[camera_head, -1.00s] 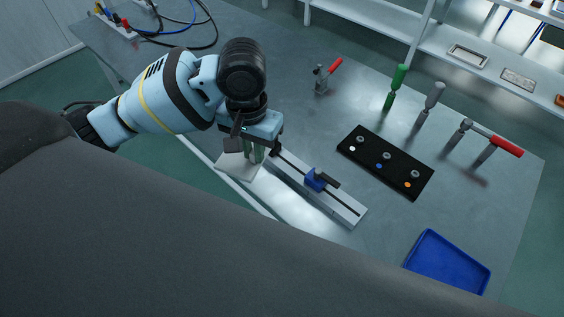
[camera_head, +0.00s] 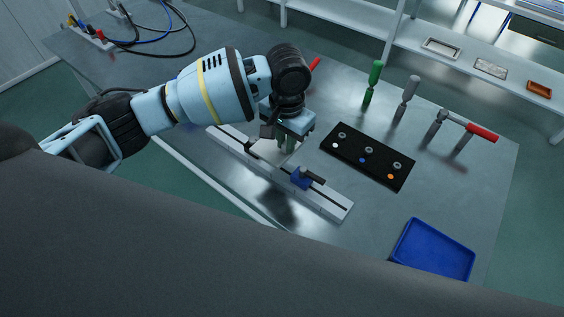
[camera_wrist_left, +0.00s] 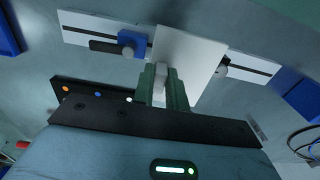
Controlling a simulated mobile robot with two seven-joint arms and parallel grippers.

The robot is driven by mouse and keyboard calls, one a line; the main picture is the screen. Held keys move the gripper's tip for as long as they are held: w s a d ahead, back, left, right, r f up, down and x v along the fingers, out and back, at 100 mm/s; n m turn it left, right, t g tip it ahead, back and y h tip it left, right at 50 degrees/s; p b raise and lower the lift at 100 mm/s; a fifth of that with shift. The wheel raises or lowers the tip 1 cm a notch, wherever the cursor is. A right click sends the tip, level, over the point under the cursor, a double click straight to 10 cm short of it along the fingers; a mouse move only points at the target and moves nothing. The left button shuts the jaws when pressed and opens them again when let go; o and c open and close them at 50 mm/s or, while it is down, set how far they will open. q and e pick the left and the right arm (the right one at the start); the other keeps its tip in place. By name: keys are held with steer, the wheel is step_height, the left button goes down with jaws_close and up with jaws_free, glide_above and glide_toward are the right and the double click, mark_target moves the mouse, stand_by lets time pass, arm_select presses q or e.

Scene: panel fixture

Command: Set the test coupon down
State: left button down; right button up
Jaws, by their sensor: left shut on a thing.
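The test coupon, a flat pale grey plate (camera_head: 264,150), shows beside my left gripper (camera_head: 288,144) in the head view. In the left wrist view the plate (camera_wrist_left: 187,52) stands out from between the green fingers of my left gripper (camera_wrist_left: 162,82), which is shut on it. The plate overlaps the middle of a slotted metal rail (camera_head: 325,204), and whether it touches the rail I cannot tell. A blue block with a black handle (camera_head: 301,178) sits on the rail, right of the plate. My right gripper is out of view.
A black panel with rings and coloured dots (camera_head: 368,158) lies right of the gripper. A blue tray (camera_head: 433,250) is near the right front edge. Tools with green (camera_head: 375,75), grey (camera_head: 410,88) and red (camera_head: 482,132) handles stand behind. Cables (camera_head: 165,42) lie at the back left.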

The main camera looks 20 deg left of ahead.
arm_select(q)
step_height(320, 180, down, 3)
steer(key=shift+r, duration=0.2)
steer(key=shift+f, duration=0.15)
steer(key=shift+f+b, duration=0.3)
steer(key=shift+f, duration=2.2)
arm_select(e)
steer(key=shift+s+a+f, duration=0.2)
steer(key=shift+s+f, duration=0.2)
arm_select(q)
steer(key=shift+f, duration=0.1)
steer(key=c, duration=1.7)
jaws_free()
